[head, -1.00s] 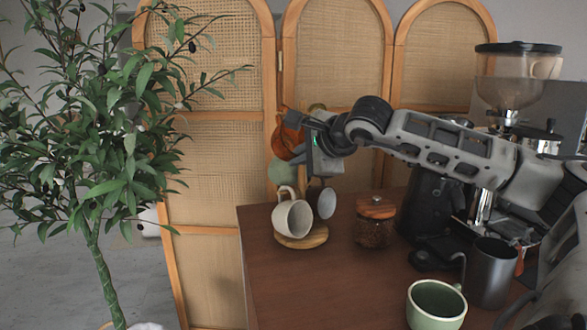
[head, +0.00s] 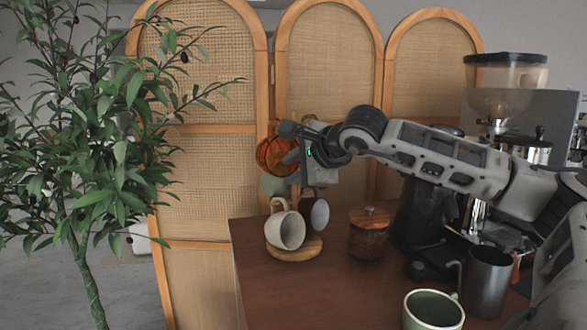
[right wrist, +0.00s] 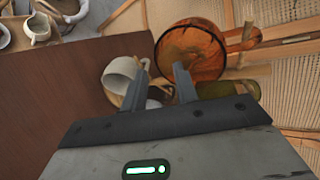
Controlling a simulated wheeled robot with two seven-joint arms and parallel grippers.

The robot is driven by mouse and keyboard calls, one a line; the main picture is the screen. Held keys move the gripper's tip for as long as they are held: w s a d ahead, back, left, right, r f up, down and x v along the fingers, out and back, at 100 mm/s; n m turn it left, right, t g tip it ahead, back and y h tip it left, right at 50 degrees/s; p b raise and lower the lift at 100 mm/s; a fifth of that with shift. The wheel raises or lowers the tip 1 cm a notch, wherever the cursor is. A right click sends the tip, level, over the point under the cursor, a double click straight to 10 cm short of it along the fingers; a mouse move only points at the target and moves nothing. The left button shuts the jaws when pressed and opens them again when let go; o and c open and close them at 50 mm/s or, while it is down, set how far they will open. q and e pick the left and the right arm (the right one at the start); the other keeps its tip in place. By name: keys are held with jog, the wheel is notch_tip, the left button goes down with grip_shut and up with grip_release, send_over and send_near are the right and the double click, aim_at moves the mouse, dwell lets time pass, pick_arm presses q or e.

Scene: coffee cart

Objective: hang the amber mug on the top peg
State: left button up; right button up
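The amber mug (head: 272,156) is a clear orange glass mug, high on the mug tree above the other mugs. In the right wrist view the amber mug (right wrist: 192,52) lies just beyond my fingertips, with its round opening visible. I cannot tell whether its handle is around the top peg; the peg is mostly hidden. The tree's round wooden base (head: 294,252) stands near the table's left edge. My right gripper (head: 293,146) is beside the mug on its right. In the right wrist view its fingers (right wrist: 162,72) are apart with a gap between them. My left gripper is out of view.
A lidded jar (head: 368,238), steel pitcher (head: 488,276) and green cup (head: 432,311) stand to the right. A folding screen (head: 205,185) is behind.

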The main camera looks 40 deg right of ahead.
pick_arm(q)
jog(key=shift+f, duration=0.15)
